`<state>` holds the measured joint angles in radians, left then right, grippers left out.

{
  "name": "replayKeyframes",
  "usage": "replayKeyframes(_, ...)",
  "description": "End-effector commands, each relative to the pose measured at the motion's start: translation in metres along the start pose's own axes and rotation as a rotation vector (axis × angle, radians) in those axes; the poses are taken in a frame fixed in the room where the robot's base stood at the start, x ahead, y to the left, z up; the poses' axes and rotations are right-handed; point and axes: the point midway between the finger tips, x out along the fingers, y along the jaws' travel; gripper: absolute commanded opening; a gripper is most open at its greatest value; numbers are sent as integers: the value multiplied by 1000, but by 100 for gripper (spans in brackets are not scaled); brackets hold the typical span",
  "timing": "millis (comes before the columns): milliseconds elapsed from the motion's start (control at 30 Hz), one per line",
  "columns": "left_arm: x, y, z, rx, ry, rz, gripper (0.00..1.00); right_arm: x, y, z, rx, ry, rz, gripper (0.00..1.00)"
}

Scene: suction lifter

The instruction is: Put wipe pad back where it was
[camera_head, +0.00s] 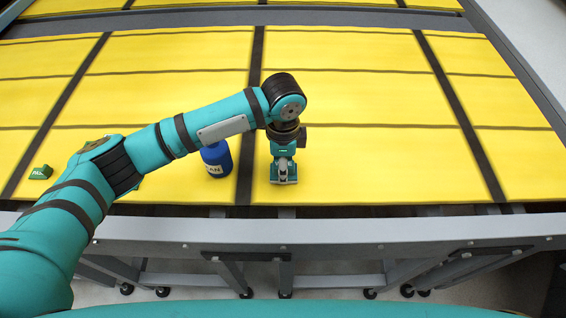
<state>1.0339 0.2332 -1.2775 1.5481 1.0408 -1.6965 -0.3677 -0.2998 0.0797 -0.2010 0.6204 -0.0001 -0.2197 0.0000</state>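A small green block with white lettering, which looks like the wipe pad (41,172), lies on the yellow surface at the far left, apart from my gripper. My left gripper (283,178) points down over the yellow surface near its front edge, right of the middle dark strip. Its fingers are small and seen from above, so I cannot tell whether they are open or shut or hold anything. My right gripper is not in view.
A blue bottle (216,158) with a white label stands just left of my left gripper, partly under my forearm. The yellow panelled table (380,100) is crossed by dark strips and is clear on the right. A grey frame rail (400,236) runs along its front.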

Motion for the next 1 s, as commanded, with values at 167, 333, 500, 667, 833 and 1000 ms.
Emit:
replayKeyframes(167, -4, 0, 0, 1, 1, -2, 50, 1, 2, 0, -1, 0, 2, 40)
replayKeyframes(333, -27, -1, -1, 2, 3, -5, 50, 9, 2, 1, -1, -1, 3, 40)
replayKeyframes(500, -65, -1, -1, 2, 3, -5, 50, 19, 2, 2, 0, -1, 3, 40)
replayKeyframes(667, -97, 0, -1, 2, 3, -4, 50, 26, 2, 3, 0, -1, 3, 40)
replayKeyframes(833, -117, 0, -1, 1, 1, -1, 50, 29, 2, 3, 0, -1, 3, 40)
replayKeyframes(1000, -124, 0, 0, 0, 0, 0, 50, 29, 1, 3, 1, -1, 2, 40)
